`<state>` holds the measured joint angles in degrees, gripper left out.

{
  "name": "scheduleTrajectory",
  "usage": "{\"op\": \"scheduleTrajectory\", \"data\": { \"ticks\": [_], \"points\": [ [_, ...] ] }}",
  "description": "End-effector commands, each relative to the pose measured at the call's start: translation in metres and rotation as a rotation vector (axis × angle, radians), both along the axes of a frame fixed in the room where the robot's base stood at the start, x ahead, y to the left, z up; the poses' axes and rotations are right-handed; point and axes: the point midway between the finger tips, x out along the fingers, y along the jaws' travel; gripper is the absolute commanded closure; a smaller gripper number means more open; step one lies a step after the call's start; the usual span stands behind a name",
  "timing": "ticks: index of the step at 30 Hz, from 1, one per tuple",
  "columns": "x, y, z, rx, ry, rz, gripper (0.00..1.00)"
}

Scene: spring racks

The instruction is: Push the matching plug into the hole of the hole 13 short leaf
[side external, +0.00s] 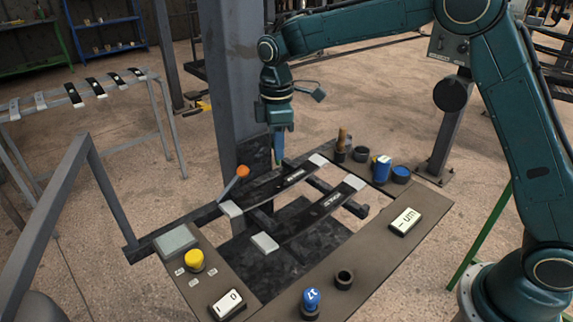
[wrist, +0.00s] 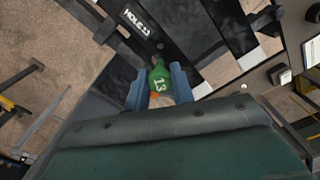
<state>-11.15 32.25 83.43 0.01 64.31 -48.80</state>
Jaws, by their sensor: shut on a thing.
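My gripper (side external: 279,150) is shut on a green plug marked 13 (wrist: 159,80). The plug sits between the two blue fingers in the wrist view. Its lower part is hidden there, with a bit of orange showing below the number. A dark leaf labelled HOLE 13 (wrist: 160,38) runs diagonally beyond the plug in the wrist view. In the side view my gripper is above and behind the farther of two dark leaves (side external: 285,183) on the bench. The leaf labels are too small to read there. The hole itself cannot be made out.
A second leaf (side external: 322,211) lies nearer the front, parallel to the first. Several plugs and cups, including a blue can (side external: 381,170), stand at the back right. A blue 17 plug (side external: 311,300) and a yellow button (side external: 194,260) are at the front. A grey post (side external: 236,80) rises beside my gripper.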

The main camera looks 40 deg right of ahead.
Motion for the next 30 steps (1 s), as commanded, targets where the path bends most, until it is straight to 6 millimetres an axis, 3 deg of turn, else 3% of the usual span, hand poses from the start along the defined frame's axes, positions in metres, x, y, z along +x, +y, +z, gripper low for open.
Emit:
{"op": "scheduleTrajectory", "data": {
  "ticks": [30],
  "points": [
    [-0.001, 0.000, -0.054, 0.000, 0.002, 0.001, 0.97]
  ]
}}
